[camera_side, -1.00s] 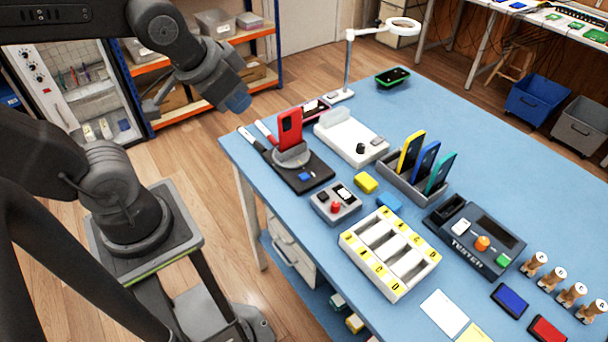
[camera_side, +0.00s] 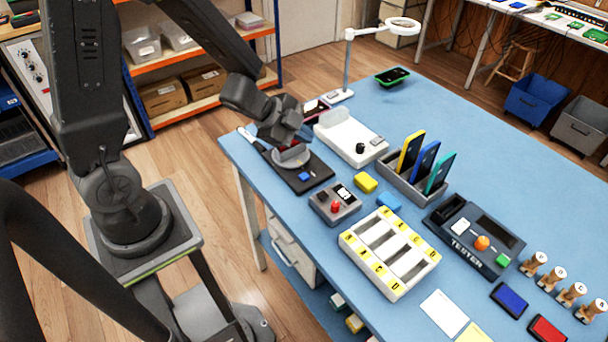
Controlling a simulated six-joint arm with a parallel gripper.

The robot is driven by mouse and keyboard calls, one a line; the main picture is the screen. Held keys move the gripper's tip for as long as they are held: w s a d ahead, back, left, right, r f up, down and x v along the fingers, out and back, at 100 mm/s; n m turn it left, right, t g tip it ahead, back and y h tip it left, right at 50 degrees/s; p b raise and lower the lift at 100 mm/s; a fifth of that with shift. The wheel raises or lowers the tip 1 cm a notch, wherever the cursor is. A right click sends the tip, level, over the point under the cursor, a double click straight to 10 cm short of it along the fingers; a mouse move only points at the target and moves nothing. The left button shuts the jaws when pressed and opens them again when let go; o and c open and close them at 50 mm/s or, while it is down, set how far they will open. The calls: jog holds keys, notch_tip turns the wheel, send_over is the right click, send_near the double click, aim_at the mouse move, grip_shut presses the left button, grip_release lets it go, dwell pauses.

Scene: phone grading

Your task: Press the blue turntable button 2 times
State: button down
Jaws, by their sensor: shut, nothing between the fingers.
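The blue turntable button (camera_side: 304,176) is a small blue block on the front of the black turntable base (camera_side: 318,170), near the table's left edge. It is in plain sight and nothing touches it. The round grey turntable plate (camera_side: 292,158) sits behind the button. My gripper (camera_side: 284,134) is over the back of the plate, above and behind the button, apart from it. It is shut and empty; its fingertips are hard to make out against the dark wrist. The red phone that stood on the plate is hidden behind my gripper and wrist.
A grey box with a red button (camera_side: 335,204) stands just in front of the turntable.

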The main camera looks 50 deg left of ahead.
aim_at(303, 177)
jog(key=shift+f, duration=0.15)
jog(key=shift+f, duration=4.35)
jog(key=shift+f, duration=0.1)
jog(key=shift+f, duration=0.3)
jog(key=shift+f, duration=0.5)
jog(key=shift+r, duration=3.45)
